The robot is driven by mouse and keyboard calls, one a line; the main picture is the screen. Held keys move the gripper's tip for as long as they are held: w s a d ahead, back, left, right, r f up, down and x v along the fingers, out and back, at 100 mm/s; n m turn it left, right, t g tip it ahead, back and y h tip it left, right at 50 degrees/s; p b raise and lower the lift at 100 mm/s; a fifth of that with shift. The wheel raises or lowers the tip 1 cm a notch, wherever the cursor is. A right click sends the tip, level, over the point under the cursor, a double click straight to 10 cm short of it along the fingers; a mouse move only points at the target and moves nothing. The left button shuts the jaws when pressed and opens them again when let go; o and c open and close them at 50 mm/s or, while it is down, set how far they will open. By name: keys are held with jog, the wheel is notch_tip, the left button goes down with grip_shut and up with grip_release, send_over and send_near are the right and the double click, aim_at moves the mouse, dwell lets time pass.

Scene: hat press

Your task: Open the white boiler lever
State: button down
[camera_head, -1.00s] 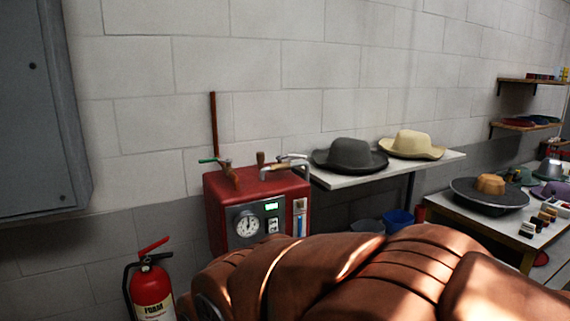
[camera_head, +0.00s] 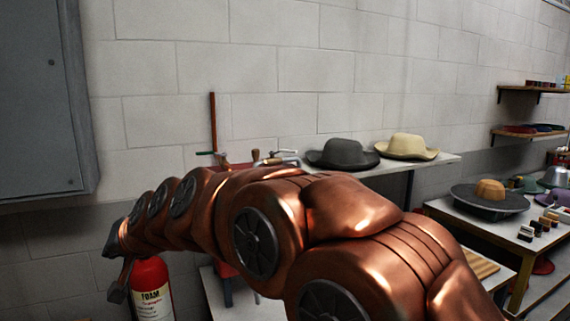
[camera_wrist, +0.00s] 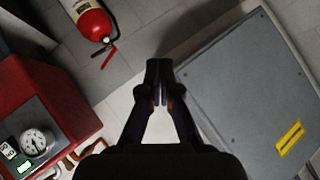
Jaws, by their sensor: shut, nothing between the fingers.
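The red boiler (camera_head: 238,160) stands against the wall, mostly hidden behind my arm in the head view. A pale, whitish lever (camera_head: 284,153) shows on its top right, and a green-tipped handle (camera_head: 205,153) on its top left. In the wrist view the boiler (camera_wrist: 45,95) is at the left with its round gauge (camera_wrist: 37,143). Light and reddish parts lie beside the gauge, but I cannot tell which is the white lever. My gripper (camera_wrist: 158,72) is shut and empty, apart from the boiler. In the head view it hangs at the far left, near the extinguisher.
A red fire extinguisher (camera_head: 152,287) stands at the lower left, and also shows in the wrist view (camera_wrist: 92,20). A grey wall cabinet (camera_head: 40,100) is at the left. A shelf (camera_head: 440,162) with a dark hat (camera_head: 342,153) and a cream hat (camera_head: 406,146) is right of the boiler.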

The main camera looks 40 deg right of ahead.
jog(key=w+d+r+m+t+h+b, duration=0.2)
jog(key=w+d+r+m+t+h, duration=0.15)
jog(key=w+d+r, duration=0.4)
jog(key=w+d+r+m+t+h+b, duration=0.1)
jog(key=w+d+r+m+h, duration=0.2)
jog(key=d, duration=0.5)
jog(key=w+d+r+m+t+h+b, duration=0.2)
jog(key=d+m+h, duration=0.2)
jog(key=d+m, duration=0.25)
jog(key=m+g+h+b, duration=0.3)
jog(key=m+g+h, duration=0.65)
jog(key=m, duration=0.35)
send_near(288, 151)
jog(key=shift+g, duration=0.3)
jog(key=p+x, duration=0.4)
jog(key=x, duration=0.1)
jog(key=shift+w+d+r, duration=0.15)
jog(key=shift+w+d, duration=0.1)
jog(key=shift+w, duration=0.05)
jog(key=shift+p+x, duration=0.5)
jog(key=shift+x, duration=0.35)
